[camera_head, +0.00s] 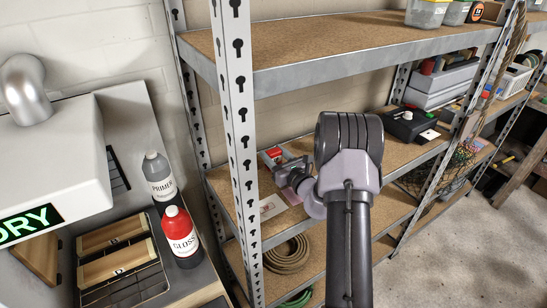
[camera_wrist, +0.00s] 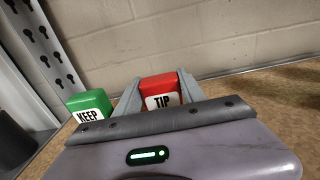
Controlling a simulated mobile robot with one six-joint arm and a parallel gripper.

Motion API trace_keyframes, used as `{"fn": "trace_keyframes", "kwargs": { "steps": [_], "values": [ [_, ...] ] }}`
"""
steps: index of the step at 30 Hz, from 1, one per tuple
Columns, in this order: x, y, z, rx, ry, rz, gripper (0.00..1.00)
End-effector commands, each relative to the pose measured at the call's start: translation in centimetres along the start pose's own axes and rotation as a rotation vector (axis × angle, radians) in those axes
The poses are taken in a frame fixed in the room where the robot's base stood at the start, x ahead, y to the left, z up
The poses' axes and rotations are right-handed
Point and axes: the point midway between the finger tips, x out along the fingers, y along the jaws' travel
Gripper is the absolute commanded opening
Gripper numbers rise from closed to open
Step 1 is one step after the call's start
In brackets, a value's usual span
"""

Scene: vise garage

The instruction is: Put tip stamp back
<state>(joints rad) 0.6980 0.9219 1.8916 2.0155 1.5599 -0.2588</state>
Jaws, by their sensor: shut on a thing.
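The tip stamp (camera_wrist: 160,88) is a red block with a white TIP label, seen between my gripper's two grey fingers in the wrist view. My gripper (camera_wrist: 160,92) is shut on it. In the head view my gripper (camera_head: 284,168) is over the middle shelf, with the red stamp (camera_head: 275,153) just beyond its fingers. A green stamp labelled KEEP (camera_wrist: 90,106) stands to the left of my gripper in the wrist view. My fingers hide the sides of the tip stamp. I cannot tell whether it touches the shelf.
The middle shelf (camera_head: 387,207) is brown board between perforated metal posts (camera_head: 240,130). Primer (camera_head: 159,177) and gloss (camera_head: 180,236) bottles stand at left. The upper shelf overhangs.

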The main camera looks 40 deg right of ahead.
Motion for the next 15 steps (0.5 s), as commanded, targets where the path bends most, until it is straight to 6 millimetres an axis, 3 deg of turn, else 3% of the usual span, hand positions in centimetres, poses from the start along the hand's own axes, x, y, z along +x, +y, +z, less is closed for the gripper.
{"fn": "trace_keyframes", "kwargs": {
  "steps": [7, 8, 9, 11, 15],
  "values": [
    [-0.03, 0.01, -0.28, 0.000, 0.000, 0.000, 0.21],
    [-0.03, 0.02, -0.18, 0.000, 0.000, 0.000, 0.53],
    [-0.03, 0.02, -0.14, 0.000, 0.000, 0.000, 0.61],
    [-0.03, 0.02, -0.12, 0.000, 0.000, 0.000, 0.69],
    [-0.04, 0.02, -0.12, 0.000, 0.000, 0.000, 0.69]
  ]
}}
